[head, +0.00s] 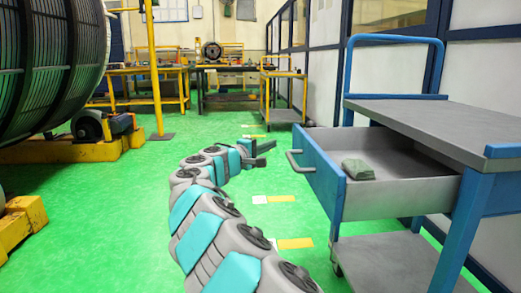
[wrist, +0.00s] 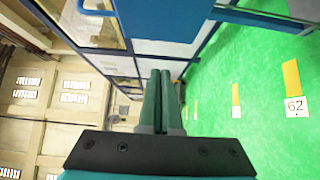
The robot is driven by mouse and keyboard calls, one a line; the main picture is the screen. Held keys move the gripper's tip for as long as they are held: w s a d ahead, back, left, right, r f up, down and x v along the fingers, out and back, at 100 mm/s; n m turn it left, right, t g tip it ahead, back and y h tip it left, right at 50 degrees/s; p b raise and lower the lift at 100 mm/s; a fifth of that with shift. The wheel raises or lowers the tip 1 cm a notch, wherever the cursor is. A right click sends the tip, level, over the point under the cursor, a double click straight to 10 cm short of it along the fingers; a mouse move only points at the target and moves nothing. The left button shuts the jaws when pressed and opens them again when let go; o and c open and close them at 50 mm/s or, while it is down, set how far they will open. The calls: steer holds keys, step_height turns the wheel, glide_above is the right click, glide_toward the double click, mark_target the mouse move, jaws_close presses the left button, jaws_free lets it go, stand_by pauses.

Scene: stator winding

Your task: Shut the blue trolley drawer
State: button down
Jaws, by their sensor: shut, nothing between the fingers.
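The blue trolley drawer (head: 322,176) stands pulled out to the left from under the grey top of the blue trolley (head: 455,125) in the head view. Its grey bar handle (head: 294,161) is on its front. A folded grey-green cloth (head: 358,169) lies inside. My gripper (head: 267,147) is left of the drawer front, apart from the handle. In the wrist view my gripper (wrist: 160,73) has its two dark green fingers together, with nothing between them. A blue panel (wrist: 165,18) at the top edge there looks like the drawer front, partly cut off.
Green floor with yellow and white markings (head: 295,243) lies between my arm and the trolley. A large stator (head: 50,65) on a yellow base stands at the left. Workbenches (head: 150,75) and a yellow cart (head: 282,90) are behind. A panelled wall (head: 480,75) runs behind the trolley.

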steer(key=shift+w+d+r, duration=0.1)
steer(key=shift+w+d, duration=0.05)
steer(key=shift+d, duration=1.05)
steer(key=shift+w+d, duration=0.15)
steer(key=shift+d, duration=1)
